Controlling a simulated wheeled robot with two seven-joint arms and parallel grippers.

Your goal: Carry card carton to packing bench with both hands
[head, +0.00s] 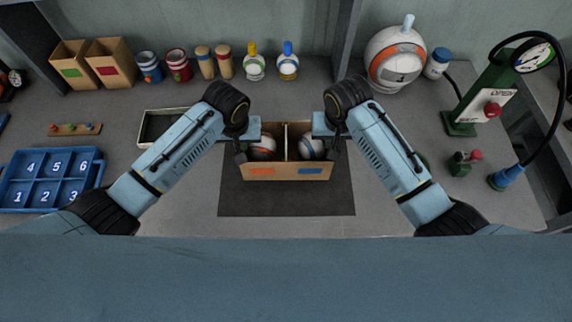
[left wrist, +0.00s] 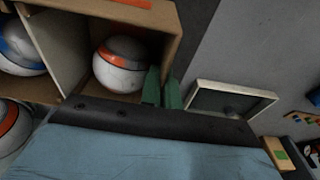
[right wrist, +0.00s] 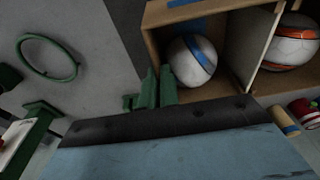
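The card carton (head: 287,172) is an open brown box with a divider, over the dark mat (head: 287,200) at the centre. A white ball with an orange band (head: 262,147) is in its left compartment and one with a blue band (head: 311,148) in its right. My left gripper (head: 241,152) is at the carton's left wall; its green fingers (left wrist: 161,89) are close together on both sides of that wall. My right gripper (head: 334,150) pinches the right wall likewise, its green fingers (right wrist: 158,87) on both sides. I cannot tell whether the carton touches the mat.
A shallow tray (head: 153,127) lies left of the carton, a blue numbered crate (head: 52,180) further left. Cups, bottles and small cartons line the back. The mat's front is clear.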

